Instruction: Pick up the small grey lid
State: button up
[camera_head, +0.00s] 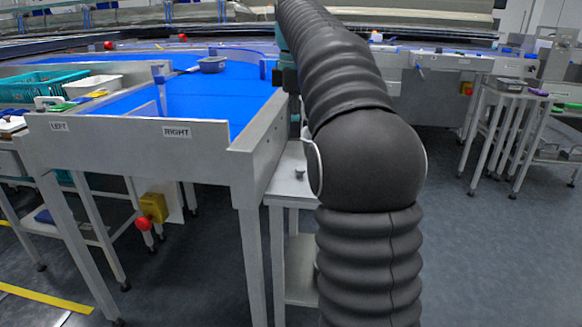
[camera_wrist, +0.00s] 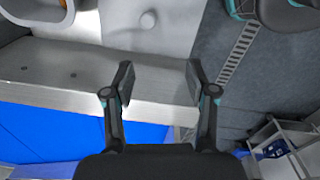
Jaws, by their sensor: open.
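A small grey object (camera_head: 299,174), which looks like the lid, lies on a narrow pale side table (camera_head: 290,190) beside the conveyor's end, just left of my arm in the head view. In the wrist view a small round grey piece (camera_wrist: 148,19), apparently the same thing, lies on the pale tabletop near the top edge. My gripper (camera_wrist: 160,82) is open and empty, its fingers apart over the grey conveyor side wall. The grey piece lies beyond the fingertips, not between them.
The conveyor has a blue belt (camera_head: 205,93) and raised grey walls with LEFT and RIGHT labels (camera_head: 177,132). Teal crates (camera_head: 40,86) stand at left. A metal trolley (camera_head: 510,100) stands at right. Floor between is clear.

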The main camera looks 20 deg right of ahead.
aim_at(300, 168)
jog(key=shift+n, duration=0.7)
jog(key=f+b, duration=0.1)
jog(key=f, duration=0.3)
jog(key=w+d+f+b, duration=0.1)
jog(key=f, duration=0.3)
jog(key=d+f+b, duration=0.1)
jog(key=f, duration=0.3)
jog(key=shift+w+d+f, duration=0.15)
jog(key=shift+w+f, duration=0.15)
jog(key=shift+f, duration=0.1)
jog(key=shift+c, duration=0.3)
grip_shut()
